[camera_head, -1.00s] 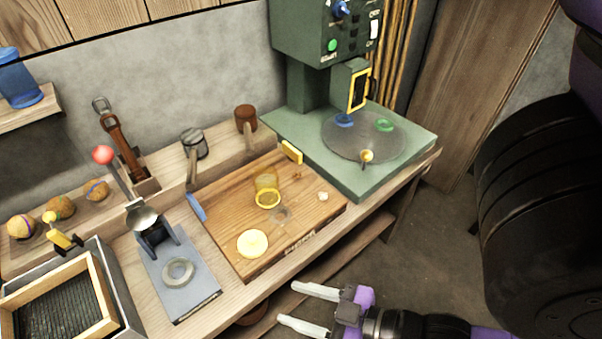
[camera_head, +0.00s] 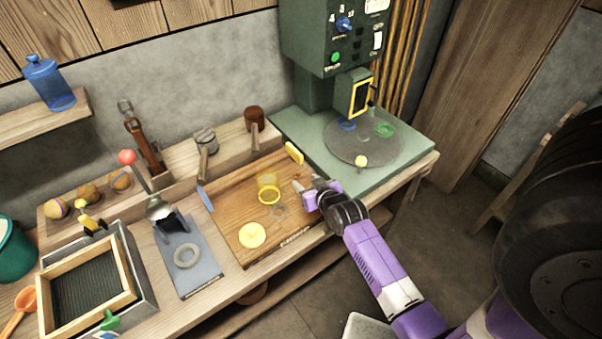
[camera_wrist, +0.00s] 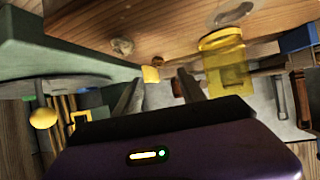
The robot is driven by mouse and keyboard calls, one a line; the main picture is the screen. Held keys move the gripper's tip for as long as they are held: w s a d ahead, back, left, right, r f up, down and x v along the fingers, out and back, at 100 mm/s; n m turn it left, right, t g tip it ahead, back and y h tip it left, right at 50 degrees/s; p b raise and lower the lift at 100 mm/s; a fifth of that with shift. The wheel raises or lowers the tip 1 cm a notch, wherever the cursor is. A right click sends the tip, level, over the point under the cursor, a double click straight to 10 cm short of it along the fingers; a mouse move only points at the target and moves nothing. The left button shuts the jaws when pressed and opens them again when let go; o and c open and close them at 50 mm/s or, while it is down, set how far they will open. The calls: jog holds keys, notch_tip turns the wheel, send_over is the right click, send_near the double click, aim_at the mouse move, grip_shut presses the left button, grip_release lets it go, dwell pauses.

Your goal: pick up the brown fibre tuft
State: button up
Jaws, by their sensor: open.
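A small brownish lump (camera_wrist: 122,46), which looks like the fibre tuft, lies on the wooden board (camera_head: 228,228). It shows above my fingers in the wrist view. In the head view my gripper (camera_head: 301,192) covers that spot, so the lump is hidden there. My gripper is over the right end of the board, fingers pointing left. In the wrist view the two fingers (camera_wrist: 158,88) are apart with nothing held between them. The lump is outside the gap, to the left of it.
A clear yellow cup (camera_head: 269,193) and a pale yellow disc (camera_head: 252,235) are on the board. A yellow block (camera_head: 294,153) is at its back edge. The green press (camera_head: 297,128) stands behind and right. Striped brown balls (camera_head: 89,193) lie at the left.

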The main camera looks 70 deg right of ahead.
aim_at(297, 175)
jog(key=shift+w+d, duration=0.15)
jog(key=shift+d, duration=0.15)
jog(key=shift+x, duration=3.75)
jog(key=shift+a+f, duration=0.1)
jog(key=shift+f, duration=0.1)
grip_shut()
